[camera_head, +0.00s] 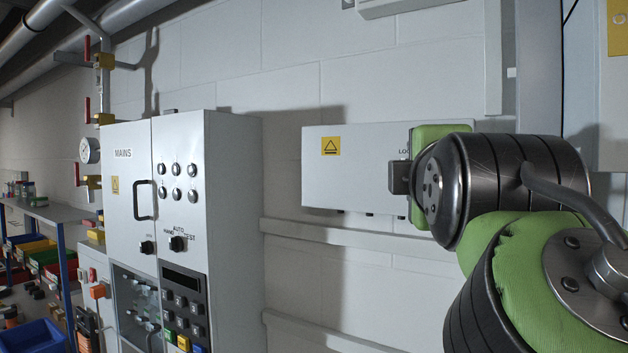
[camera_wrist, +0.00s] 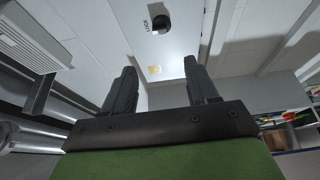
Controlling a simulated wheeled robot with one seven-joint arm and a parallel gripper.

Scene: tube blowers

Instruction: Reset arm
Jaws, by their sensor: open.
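My gripper (camera_wrist: 160,88) is open and empty in the wrist view, its two dark fingers spread apart. Beyond the fingertips is a white wall box with a dark round knob (camera_wrist: 161,24) marked LOCK. In the head view my black and green arm reaches in from the right. Its end is at the right part of the white wall box (camera_head: 360,170), which bears a yellow warning label. The arm hides the right end of this box, and the fingers cannot be made out clearly there.
A tall grey MAINS cabinet (camera_head: 228,200) with knobs, a handle and buttons stands left of the box. Pipes with valves and a gauge (camera_head: 89,150) run beside it. Shelves with coloured bins (camera_head: 45,255) are at far left. Wall rails (camera_head: 340,232) run below the box.

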